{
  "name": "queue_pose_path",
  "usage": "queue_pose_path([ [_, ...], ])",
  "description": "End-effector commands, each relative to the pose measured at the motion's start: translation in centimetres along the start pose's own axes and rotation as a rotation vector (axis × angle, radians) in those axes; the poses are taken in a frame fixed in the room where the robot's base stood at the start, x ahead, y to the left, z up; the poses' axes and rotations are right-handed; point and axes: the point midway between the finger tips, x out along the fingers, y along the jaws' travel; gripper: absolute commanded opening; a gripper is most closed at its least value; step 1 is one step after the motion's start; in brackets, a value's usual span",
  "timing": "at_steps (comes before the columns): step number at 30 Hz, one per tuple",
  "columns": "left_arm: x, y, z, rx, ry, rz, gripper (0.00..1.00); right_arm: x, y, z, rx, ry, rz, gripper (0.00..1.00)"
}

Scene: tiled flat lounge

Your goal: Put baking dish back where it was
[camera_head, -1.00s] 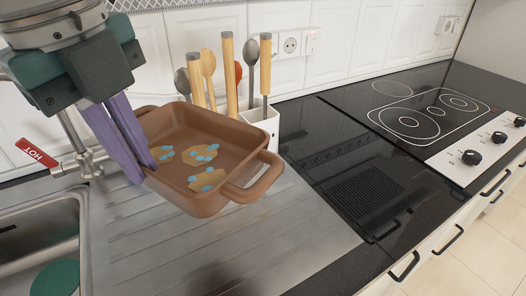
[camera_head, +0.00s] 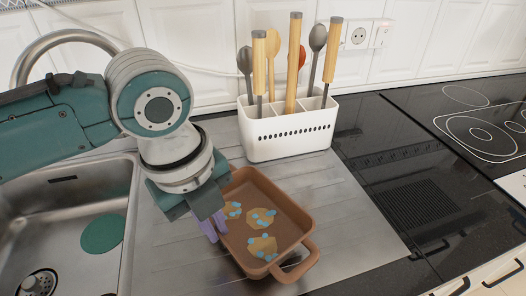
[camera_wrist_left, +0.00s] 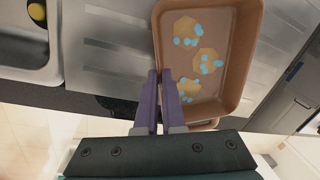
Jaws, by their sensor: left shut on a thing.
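The baking dish (camera_head: 291,207) is brown with a loop handle at its near end, over the steel drainboard in the head view. Tan patches with blue spots show on its floor. In the left wrist view the dish (camera_wrist_left: 243,62) fills the upper middle right. My left gripper (camera_head: 213,229) is shut on the dish's left wall, its purple fingers pointing down. The fingers (camera_wrist_left: 159,80) also show at the dish's edge in the left wrist view. The dish looks level; whether it touches the drainboard cannot be told. My right gripper is not in view.
A white utensil holder (camera_head: 290,142) with several utensils stands behind the dish. The sink (camera_head: 65,225) with a green disc (camera_head: 103,233) is at left. The steel drainboard (camera_head: 165,262) has bare room beside the dish. A black hob (camera_head: 460,125) lies at right.

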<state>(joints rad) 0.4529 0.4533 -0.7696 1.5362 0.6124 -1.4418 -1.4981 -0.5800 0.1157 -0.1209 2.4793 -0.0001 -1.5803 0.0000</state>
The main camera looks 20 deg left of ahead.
Motion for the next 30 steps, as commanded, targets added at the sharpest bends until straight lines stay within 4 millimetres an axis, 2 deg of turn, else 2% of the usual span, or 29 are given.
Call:
queue_pose_path([
  [1, 1.1, 0.1, 0.0, -0.002, 0.001, 0.001, 0.0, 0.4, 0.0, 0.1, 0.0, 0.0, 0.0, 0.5],
  [5, 2.5, 0.3, -0.1, -0.001, 0.001, 0.0, 0.0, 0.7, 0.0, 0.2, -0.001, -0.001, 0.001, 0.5],
  [17, 3.0, 0.4, 0.0, 0.0, 0.0, -0.002, 0.0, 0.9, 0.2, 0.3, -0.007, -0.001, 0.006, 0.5],
  [18, 3.0, 0.4, 0.0, 0.0, 0.0, 0.001, 0.09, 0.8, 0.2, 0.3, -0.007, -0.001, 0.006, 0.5],
  [25, 3.0, 0.4, 0.0, 0.0, 0.0, 0.001, 0.35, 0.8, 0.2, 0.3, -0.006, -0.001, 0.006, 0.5],
  [30, 3.0, 0.4, 0.0, 0.0, 0.0, 0.001, 0.36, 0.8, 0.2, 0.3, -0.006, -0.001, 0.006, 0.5],
])
